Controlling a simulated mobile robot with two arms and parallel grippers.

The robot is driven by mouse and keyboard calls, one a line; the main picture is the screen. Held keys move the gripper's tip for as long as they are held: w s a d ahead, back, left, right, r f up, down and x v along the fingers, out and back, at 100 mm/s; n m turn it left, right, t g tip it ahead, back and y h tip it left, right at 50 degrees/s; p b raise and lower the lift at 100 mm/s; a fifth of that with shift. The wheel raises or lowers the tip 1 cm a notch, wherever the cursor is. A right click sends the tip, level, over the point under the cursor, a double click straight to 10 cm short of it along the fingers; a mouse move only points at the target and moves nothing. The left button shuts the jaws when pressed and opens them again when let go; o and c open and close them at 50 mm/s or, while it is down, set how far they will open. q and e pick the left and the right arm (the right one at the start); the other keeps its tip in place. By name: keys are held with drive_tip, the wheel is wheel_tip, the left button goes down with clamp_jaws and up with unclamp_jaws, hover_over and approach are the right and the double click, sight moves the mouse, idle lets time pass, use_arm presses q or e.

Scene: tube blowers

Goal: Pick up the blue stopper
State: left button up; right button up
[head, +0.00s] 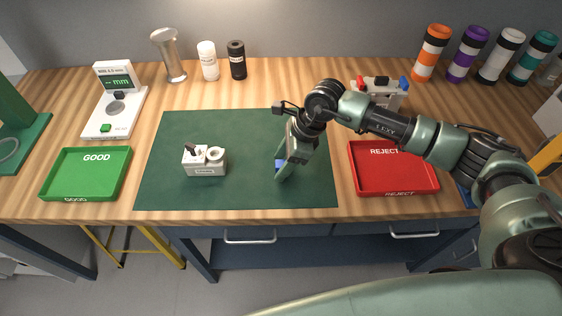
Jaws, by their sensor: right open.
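A small blue piece (279,164) shows on the green mat (240,128), right of its middle, partly hidden by my right gripper; it may be the blue stopper. My right gripper (280,176) points down over it, with its fingertips low, close to the mat. The jaws are open, but the gap between them is hard to see from here. I cannot tell whether the fingers touch the blue piece. Another small blue part (403,82) shows on a white rack behind my right arm. My left gripper is not in view.
A white fixture (205,169) stands on the mat's left half. A white gauge (115,105), bottles and coloured rolls stand behind. The mat's middle is clear.

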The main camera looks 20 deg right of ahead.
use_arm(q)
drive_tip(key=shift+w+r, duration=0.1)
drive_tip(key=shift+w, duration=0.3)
use_arm(e)
drive_tip(key=shift+a+f, duration=0.1)
drive_tip(key=shift+f, duration=0.1)
clamp_jaws()
drive_tip(key=shift+r, duration=0.15)
